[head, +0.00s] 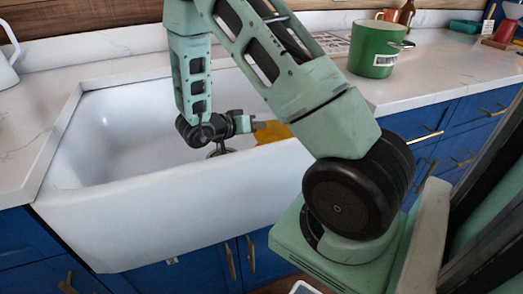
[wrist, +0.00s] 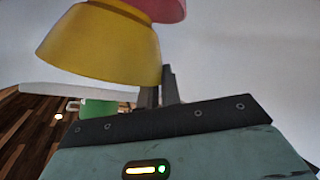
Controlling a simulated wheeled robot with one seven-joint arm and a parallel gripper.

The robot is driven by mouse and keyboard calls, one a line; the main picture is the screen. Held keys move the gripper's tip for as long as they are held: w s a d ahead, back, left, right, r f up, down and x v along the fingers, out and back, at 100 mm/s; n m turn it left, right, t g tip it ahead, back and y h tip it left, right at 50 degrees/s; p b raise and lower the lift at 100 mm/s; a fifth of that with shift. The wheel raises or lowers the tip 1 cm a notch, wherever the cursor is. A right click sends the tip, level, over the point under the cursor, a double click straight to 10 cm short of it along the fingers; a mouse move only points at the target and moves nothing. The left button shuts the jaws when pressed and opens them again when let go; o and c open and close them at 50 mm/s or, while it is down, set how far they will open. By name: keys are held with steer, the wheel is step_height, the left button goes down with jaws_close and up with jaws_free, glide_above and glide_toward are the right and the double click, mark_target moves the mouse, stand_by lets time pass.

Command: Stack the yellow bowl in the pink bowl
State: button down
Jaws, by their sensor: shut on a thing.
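The yellow bowl (head: 272,131) shows in the head view just above the sink's front rim, partly hidden by the rim and my arm. My gripper (head: 252,124) is shut on its edge. The wrist view looks upside down; there my gripper's fingers (wrist: 160,92) meet the rim side of the yellow bowl (wrist: 100,45), which looks roughly upright. Part of the pink bowl (wrist: 162,8) shows past the yellow bowl's base, so it lies below it and to one side. I cannot tell whether the bowls touch. The sink's front wall hides the pink bowl in the head view.
The white sink (head: 150,205) has a high front wall close to my arm. A green pot (head: 375,48) stands on the counter (head: 440,70) right of the sink. A white jug (head: 7,65) is at the far left. The sink's left side looks empty.

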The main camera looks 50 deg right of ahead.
steer(key=shift+f+b, duration=0.45)
steer(key=shift+f, duration=2.35)
steer(key=c, duration=1.6)
jaws_free()
steer(key=p+v, duration=0.1)
steer(key=v, duration=1.1)
